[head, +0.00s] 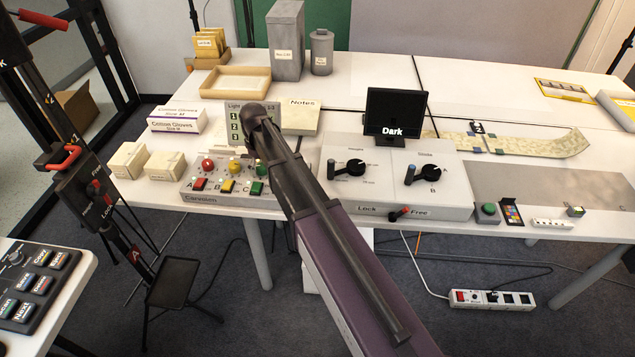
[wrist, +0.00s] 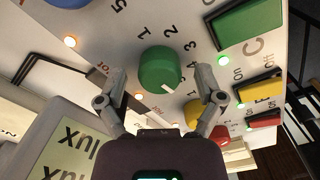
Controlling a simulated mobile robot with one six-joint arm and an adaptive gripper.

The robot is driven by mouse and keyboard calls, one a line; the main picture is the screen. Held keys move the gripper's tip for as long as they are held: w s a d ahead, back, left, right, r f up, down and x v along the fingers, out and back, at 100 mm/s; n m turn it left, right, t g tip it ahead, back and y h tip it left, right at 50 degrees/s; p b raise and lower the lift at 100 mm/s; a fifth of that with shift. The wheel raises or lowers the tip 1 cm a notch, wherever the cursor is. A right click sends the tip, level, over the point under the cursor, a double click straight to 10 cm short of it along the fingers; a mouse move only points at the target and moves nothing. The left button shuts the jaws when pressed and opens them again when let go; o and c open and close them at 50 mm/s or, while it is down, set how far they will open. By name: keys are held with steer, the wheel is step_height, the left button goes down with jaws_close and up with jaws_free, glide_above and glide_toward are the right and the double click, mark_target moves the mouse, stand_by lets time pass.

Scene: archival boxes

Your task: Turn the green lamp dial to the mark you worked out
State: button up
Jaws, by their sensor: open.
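The green dial (wrist: 158,68) is on the pale control panel (wrist: 105,45), with printed numbers around part of it. Its white pointer line faces the lower right in the wrist view; I cannot tell exactly which number it meets. My gripper (wrist: 162,80) is open, with one finger on each side of the dial; I cannot tell whether they touch it.
A green button (wrist: 248,22), a yellow button (wrist: 257,92) and a red button (wrist: 262,119) lie beside the dial. A yellow dial (wrist: 193,113) is close to the right finger. The Light card (head: 236,122) and Notes (head: 300,116) stand behind the panel. A Dark screen (head: 396,112) stands right.

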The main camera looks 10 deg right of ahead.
mark_target(261, 166)
steer(key=n, duration=0.3)
steer(key=shift+n, duration=0.4)
steer(key=n, duration=0.3)
steer(key=shift+n, duration=0.4)
step_height(261, 166, up, 14)
steer(key=p, duration=1.4)
steer(key=s+d+f+m+b, duration=0.1)
steer(key=s+d+m, duration=0.6)
steer(key=s, duration=0.4)
steer(key=s+d+f+m+b, duration=0.2)
steer(key=s+d+m, duration=0.5)
steer(key=s, duration=0.4)
steer(key=shift+s+d+f+m, duration=0.3)
steer(key=shift+s+m, duration=0.1)
steer(key=shift+m, duration=0.2)
stand_by(1.1)
